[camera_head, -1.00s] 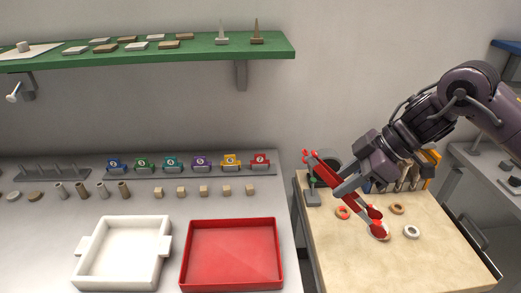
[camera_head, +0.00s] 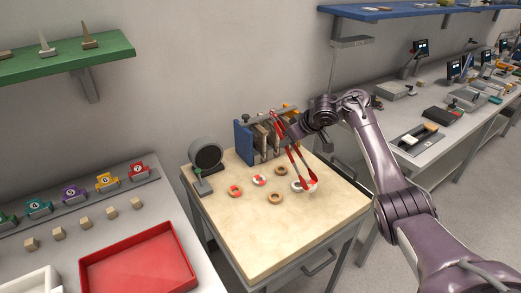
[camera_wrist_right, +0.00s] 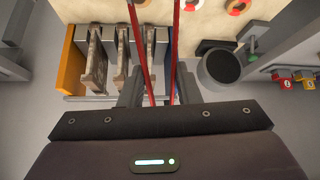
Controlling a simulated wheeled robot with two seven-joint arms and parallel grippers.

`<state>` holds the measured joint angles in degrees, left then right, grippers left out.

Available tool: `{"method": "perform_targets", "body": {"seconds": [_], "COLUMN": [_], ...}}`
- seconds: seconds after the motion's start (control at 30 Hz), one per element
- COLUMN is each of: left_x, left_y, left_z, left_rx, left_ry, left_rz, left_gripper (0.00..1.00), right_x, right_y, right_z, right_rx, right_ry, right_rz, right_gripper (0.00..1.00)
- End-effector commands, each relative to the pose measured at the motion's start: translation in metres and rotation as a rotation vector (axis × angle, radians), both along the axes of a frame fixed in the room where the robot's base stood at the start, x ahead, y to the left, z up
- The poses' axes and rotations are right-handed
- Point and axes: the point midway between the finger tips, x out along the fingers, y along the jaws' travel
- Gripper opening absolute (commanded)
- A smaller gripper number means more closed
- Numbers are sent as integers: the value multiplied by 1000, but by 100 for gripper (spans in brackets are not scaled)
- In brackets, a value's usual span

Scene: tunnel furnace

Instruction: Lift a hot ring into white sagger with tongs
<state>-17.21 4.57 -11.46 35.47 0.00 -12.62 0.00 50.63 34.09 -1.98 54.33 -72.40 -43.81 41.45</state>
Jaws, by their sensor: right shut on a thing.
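My right gripper (camera_head: 284,124) is shut on the red tongs (camera_head: 294,151) above the tan table. In the right wrist view, the tongs' two red arms (camera_wrist_right: 148,62) run away between my fingers (camera_wrist_right: 158,92). The tong tips point down near a pale ring (camera_head: 297,187) at the table's right side; I cannot tell whether they grip a ring. The white sagger (camera_head: 40,281) is cut off at the bottom left. My left gripper is not in view.
Two brown rings (camera_head: 275,198) and (camera_head: 281,170) lie near the tips. A dark round device (camera_head: 206,154) and a blue-ended rack (camera_head: 243,142) stand at the table's back. A red tray (camera_head: 140,262) lies on the left bench, with a gap between bench and table.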

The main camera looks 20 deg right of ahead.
Motion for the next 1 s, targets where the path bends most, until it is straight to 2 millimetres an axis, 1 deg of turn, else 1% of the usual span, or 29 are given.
{"method": "perform_targets", "body": {"seconds": [0.03, 0.1, 0.17, 0.3, 0.4, 0.53, 0.67, 0.77, 0.87, 0.97, 1.0], "left_x": [1, 1, 1, 1, 1, 2, 2, 2, 2, 2, 2], "left_y": [0, 0, 0, 0, 0, 0, 0, 0, 0, 0, 0], "left_z": [0, 0, 0, 0, 0, 0, 0, 0, 0, 0, 0], "left_rx": [0, 0, 0, 0, 0, 0, -1, 0, -1, 1, 1], "left_ry": [-1, -2, -2, -2, -2, -2, -3, -2, -3, -2, -2], "left_rz": [0, 0, 0, 0, 0, 0, 0, 0, 0, 0, 0], "left_gripper": [36, 36, 36, 36, 36, 36, 36, 36, 36, 36, 36], "right_x": [-1, -4, -8, -27, -48, -73, -94, -106, -112, -115, -115], "right_y": [-15, -38, -56, -93, -116, -133, -133, -120, -95, -64, -51], "right_z": [-2, -3, -2, -2, -4, -6, -10, -16, -23, -29, -32], "right_rx": [7, 5, 1, -2, -4, -3, 1, 4, 6, 4, 5], "right_ry": [-3, -7, -13, -13, -5, 7, 15, 21, 23, 24, 24], "right_rz": [-62, -149, -217, -374, -488, -597, -665, -684, -670, -630, -611], "right_gripper": [0, 0, 0, 0, 0, 0, 0, 0, 0, 0, 0]}}
